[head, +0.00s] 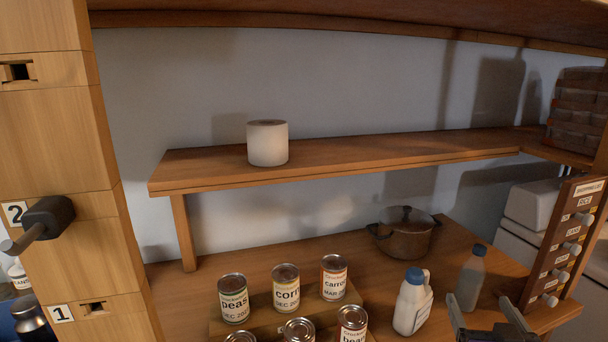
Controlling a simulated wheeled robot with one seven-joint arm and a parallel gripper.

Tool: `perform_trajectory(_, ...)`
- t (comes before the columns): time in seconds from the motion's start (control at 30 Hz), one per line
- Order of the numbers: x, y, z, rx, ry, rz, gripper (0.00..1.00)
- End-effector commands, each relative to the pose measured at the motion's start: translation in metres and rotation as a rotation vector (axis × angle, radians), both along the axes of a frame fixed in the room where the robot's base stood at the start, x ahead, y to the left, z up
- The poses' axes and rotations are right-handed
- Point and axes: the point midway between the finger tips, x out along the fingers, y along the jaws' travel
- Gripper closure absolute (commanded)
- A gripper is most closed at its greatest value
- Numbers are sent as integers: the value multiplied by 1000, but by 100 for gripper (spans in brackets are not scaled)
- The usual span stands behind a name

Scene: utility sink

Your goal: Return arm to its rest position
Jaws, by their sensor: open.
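My gripper (480,310) shows at the lower right edge of the head view, with its lower part cut off by the frame. Its two dark fingers are spread apart and nothing is seen between them. It is in front of the wooden counter (460,262), near a grey bottle with a blue cap (470,278). I cannot tell whether it touches the bottle. The rest of my arm is out of view.
A white jug (412,302) stands left of my gripper. Several labelled cans (286,288) stand further left. A lidded pot (404,235) sits behind. A panel with knobs (572,245) rises at right. A shelf (360,153) holds a white roll (267,143). A wooden post (60,130) is at left.

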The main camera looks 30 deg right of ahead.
Motion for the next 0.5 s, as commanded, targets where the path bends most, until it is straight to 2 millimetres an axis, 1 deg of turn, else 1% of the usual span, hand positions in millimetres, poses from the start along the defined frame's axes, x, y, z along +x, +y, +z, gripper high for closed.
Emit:
perform_trajectory(0.03,0,13,-5,-13,-3,29,20)
perform_trajectory(0.17,-1,50,-13,-53,-25,114,20)
perform_trajectory(0.27,-6,87,-24,-76,-39,195,20)
perform_trajectory(0.3,-10,104,-30,-81,-44,233,20)
perform_trajectory(0.37,-18,130,-38,-87,-51,286,20)
perform_trajectory(0.4,-24,146,-43,-88,-54,320,20)
perform_trajectory(0.47,-35,169,-50,-83,-60,370,20)
perform_trajectory(0.5,-43,184,-54,-78,-62,402,20)
